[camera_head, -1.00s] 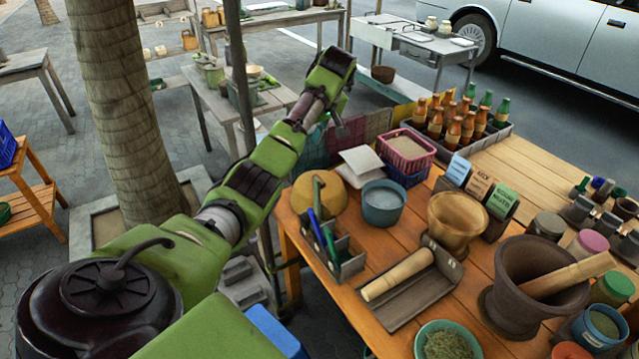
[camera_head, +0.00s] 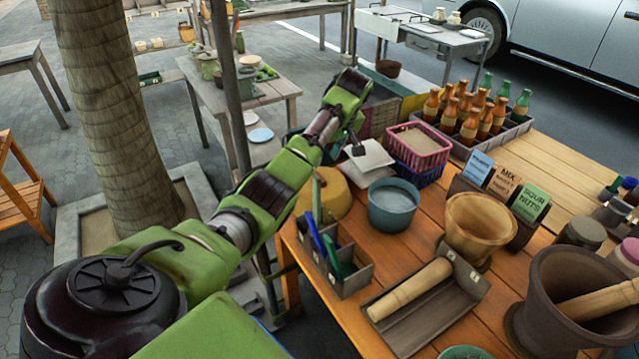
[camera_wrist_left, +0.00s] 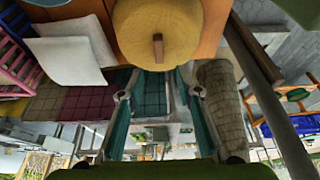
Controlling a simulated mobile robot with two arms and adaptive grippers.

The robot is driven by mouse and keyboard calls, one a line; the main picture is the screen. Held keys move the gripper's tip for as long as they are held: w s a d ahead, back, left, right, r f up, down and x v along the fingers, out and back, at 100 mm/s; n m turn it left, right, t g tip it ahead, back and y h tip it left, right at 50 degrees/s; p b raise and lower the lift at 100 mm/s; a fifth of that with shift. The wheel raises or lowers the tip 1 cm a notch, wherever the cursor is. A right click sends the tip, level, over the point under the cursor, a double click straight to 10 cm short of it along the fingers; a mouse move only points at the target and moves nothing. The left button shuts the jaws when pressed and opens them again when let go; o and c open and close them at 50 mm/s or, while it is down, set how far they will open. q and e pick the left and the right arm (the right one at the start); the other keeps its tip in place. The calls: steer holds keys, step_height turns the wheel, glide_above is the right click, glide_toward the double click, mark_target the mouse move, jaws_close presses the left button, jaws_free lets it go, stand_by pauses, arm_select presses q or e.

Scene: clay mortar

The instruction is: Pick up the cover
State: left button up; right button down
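The cover (camera_head: 336,198), a round yellow-brown lid with an upright bar handle, lies at the table's left back corner in the head view. My left arm passes just behind and left of it and hides part of its edge. In the left wrist view the cover (camera_wrist_left: 150,25) fills the top middle, with its brown handle pointing down the picture. My left gripper (camera_head: 348,138) is beyond the cover in the head view. Its two fingers (camera_wrist_left: 158,92) are apart in the wrist view, with nothing between them, and do not touch the cover. My right gripper is not in view.
White boards (camera_head: 368,163) and a pink basket (camera_head: 420,148) stand right of my left gripper. A blue-grey pot (camera_head: 392,208) and a pen holder (camera_head: 352,275) are close to the cover. A tree trunk (camera_head: 105,120) and a thin pole (camera_head: 228,90) stand left.

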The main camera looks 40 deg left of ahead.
mark_target(320, 176)
arm_select(q)
steer(key=x, duration=0.4)
steer(key=shift+s+f, duration=0.1)
steer(key=shift+f, duration=0.05)
steer(key=shift+p+x, duration=0.4)
steer(key=shift+x, duration=2.7)
steer(key=shift+d, duration=0.1)
jaws_close()
